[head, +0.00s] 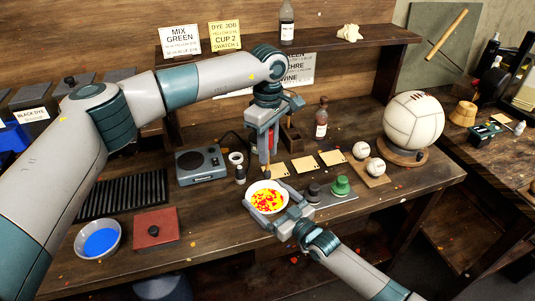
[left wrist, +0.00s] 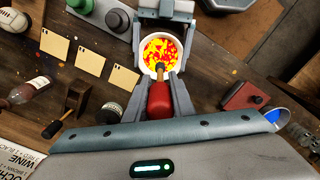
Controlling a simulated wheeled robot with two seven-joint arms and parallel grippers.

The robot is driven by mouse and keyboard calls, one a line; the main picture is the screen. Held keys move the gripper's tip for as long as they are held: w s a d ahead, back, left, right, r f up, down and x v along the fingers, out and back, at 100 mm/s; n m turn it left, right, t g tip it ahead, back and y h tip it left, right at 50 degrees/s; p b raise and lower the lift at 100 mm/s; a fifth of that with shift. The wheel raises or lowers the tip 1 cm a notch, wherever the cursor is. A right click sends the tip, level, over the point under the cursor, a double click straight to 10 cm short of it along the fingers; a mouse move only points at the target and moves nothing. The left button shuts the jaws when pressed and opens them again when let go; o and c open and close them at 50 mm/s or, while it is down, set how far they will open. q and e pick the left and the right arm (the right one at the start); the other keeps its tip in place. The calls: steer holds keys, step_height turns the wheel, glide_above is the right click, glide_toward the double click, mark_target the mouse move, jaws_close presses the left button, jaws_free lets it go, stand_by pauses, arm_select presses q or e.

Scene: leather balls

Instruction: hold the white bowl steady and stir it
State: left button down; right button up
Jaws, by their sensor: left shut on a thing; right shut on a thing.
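The white bowl (head: 251,189) stands near the front of the bench with red and yellow bits in it. My right gripper (head: 274,207) is shut on the bowl, its fingers at the bowl's sides. My left gripper (head: 267,155) is above the bowl, pointing down, shut on a red-handled tool (left wrist: 160,98). The tool's dark tip overlaps the bowl's contents in the left wrist view, where the bowl (left wrist: 143,36) also shows. I cannot tell whether the tip touches the contents.
A grey device (head: 201,165), a red box (head: 155,228) and a dish of blue (head: 98,240) are left. A white ball (head: 413,118) sits on a stand at right.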

mark_target(269, 171)
arm_select(q)
steer(key=shift+f, duration=0.95)
steer(key=shift+f, duration=0.25)
steer(key=shift+f, duration=4.35)
steer(key=shift+d, duration=0.1)
